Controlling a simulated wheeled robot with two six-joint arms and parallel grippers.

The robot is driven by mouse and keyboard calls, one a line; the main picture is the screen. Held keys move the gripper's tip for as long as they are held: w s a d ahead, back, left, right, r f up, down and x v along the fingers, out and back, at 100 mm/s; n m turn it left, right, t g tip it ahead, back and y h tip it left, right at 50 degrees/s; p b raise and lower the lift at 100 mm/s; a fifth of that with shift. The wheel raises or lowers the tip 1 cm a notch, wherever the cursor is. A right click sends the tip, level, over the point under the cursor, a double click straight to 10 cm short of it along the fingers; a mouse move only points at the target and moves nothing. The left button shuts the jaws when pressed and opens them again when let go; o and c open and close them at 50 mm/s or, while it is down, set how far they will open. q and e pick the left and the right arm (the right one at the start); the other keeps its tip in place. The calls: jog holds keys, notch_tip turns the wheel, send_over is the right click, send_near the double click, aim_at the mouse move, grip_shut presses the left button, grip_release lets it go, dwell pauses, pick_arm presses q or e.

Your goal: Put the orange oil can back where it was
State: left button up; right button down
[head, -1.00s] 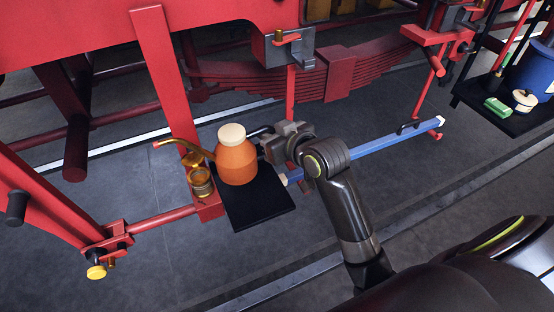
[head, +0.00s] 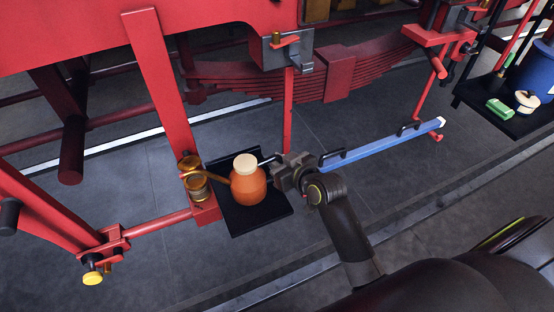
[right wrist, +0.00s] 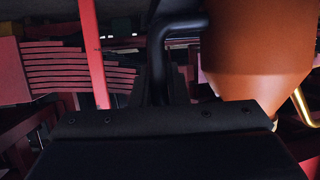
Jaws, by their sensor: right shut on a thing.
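The orange oil can (head: 248,187) has a cream cap and a thin brass spout pointing left. It appears upright over the black shelf plate (head: 262,222); I cannot tell if its base touches the plate. My right gripper (head: 276,172) is at the can's right side, shut on its dark handle. My left gripper is not in view.
Brass cups (head: 194,180) stand just left of the plate, by the spout tip. A red upright post (head: 160,80) rises behind them. A blue bar (head: 385,146) extends right of my gripper. A black shelf (head: 510,118) with a blue bucket (head: 535,70) is at far right.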

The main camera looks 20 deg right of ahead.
jog(key=c, duration=1.9)
grip_release()
jog(key=shift+f, duration=0.15)
jog(key=o, duration=0.5)
jog(key=shift+s+r, duration=0.2)
jog(key=shift+s, duration=0.05)
jog(key=b+v, duration=0.1)
jog(key=v, duration=1)
jog(key=shift+s, duration=0.25)
